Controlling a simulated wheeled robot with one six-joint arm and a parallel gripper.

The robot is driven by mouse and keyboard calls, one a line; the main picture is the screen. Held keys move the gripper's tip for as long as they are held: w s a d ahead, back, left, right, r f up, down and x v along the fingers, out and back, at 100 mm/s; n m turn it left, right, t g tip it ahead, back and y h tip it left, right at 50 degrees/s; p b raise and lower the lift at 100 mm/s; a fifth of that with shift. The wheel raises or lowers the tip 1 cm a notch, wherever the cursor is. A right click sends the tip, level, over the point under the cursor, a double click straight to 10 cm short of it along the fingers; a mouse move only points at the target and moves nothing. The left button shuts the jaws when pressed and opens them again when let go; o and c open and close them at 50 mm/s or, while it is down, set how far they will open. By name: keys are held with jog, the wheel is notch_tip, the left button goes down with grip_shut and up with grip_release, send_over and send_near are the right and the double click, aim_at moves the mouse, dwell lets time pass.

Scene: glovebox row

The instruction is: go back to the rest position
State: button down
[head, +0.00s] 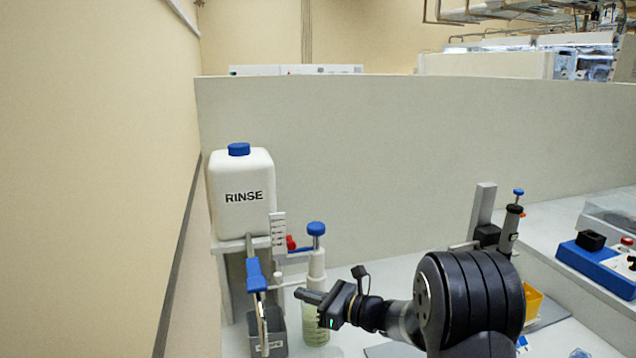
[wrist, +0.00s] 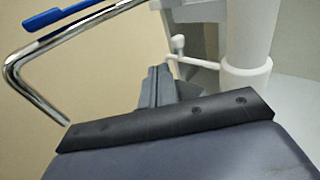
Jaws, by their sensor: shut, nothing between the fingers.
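My gripper (head: 308,296) is shut and empty, and points left in the head view. In that view it is close to a white dispenser with a blue knob (head: 316,229) and a blue-handled lever (head: 256,274). I cannot tell whether it touches them. In the wrist view the closed fingers (wrist: 155,86) show beyond the dark gripper body, with a bent chrome rod (wrist: 20,80) to the left and a white post (wrist: 246,45) to the right. My arm hides part of the bench.
A white RINSE bottle (head: 241,192) with a blue cap stands on a raised shelf at the left. A grey container (head: 272,340) is below the lever. A stand-held tool (head: 509,228) and blue-based device (head: 597,262) are at the right. A pale partition (head: 400,150) stands behind.

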jog(key=b+v, duration=0.1)
jog(key=v, duration=0.4)
jog(key=shift+s+d+b, duration=0.15)
jog(key=shift+d+b, duration=0.2)
